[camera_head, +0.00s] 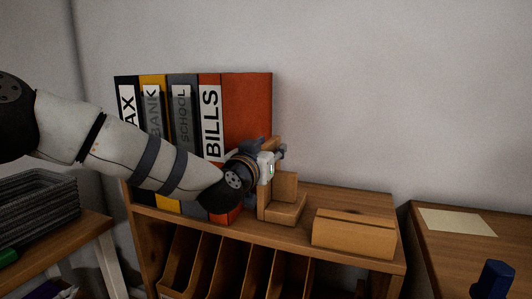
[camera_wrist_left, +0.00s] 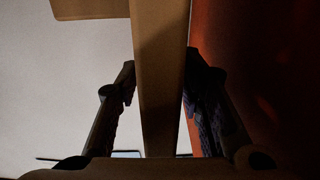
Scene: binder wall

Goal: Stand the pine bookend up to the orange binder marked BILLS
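The orange binder marked BILLS (camera_head: 246,105) stands upright at the right end of a binder row on the wooden shelf top. The pine bookend (camera_head: 284,210) is upright just right of it, its low block toward the right. My left gripper (camera_head: 271,165) is at the bookend's upper part. In the left wrist view its fingers lie on both sides of the bookend's board (camera_wrist_left: 160,75) and appear to touch it. The orange binder (camera_wrist_left: 240,60) is close on the right there, with one finger between. Whether the bookend's foot touches the shelf is unclear. My right gripper is not in view.
A grey SCHOOL binder (camera_head: 184,90), a yellow BANK binder (camera_head: 154,82) and a dark binder (camera_head: 125,85) fill the row leftward. A wooden box (camera_head: 353,233) lies right of the bookend. A desk with a paper sheet (camera_head: 456,221) and a dark blue object (camera_head: 492,280) stands at right.

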